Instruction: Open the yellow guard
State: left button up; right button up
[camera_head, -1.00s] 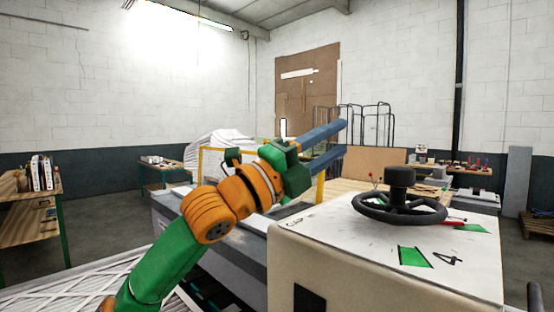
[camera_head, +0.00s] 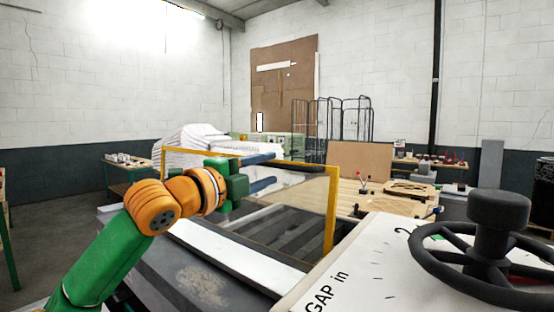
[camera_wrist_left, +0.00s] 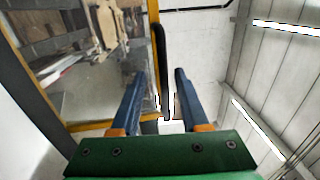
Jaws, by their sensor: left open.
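The yellow guard (camera_head: 332,205) is a yellow-framed clear panel standing upright over the dark bed of the machine. A dark bar-like handle (camera_head: 297,165) runs along its top edge. My left gripper (camera_head: 270,170) is open at the top edge, just left of the visible part of the handle. In the left wrist view, the dark handle (camera_wrist_left: 163,65) and the yellow frame (camera_wrist_left: 153,35) show between the two blue fingers (camera_wrist_left: 158,75). I cannot tell whether the fingers touch the handle. My right gripper is not in view.
A white machine top (camera_head: 375,262) with a black handwheel (camera_head: 490,235) stands close at the right. A wooden table (camera_head: 365,195) with small items lies beyond the guard. Wire cages (camera_head: 345,125) stand at the back, and a side table (camera_head: 125,165) is at the left.

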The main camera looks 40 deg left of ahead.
aim_at(274, 166)
pick_arm(q)
jog(key=w, duration=0.2)
jog(key=w+p, duration=0.1)
jog(key=shift+w+d+r, duration=0.1)
jog(key=shift+d+r, duration=0.25)
jog(key=shift+r, duration=0.05)
jog(key=shift+w+a+f, duration=0.2)
jog(key=shift+w+a, duration=0.05)
jog(key=shift+s+r, duration=0.15)
jog(key=shift+s, duration=0.15)
grip_shut()
dwell(0.5)
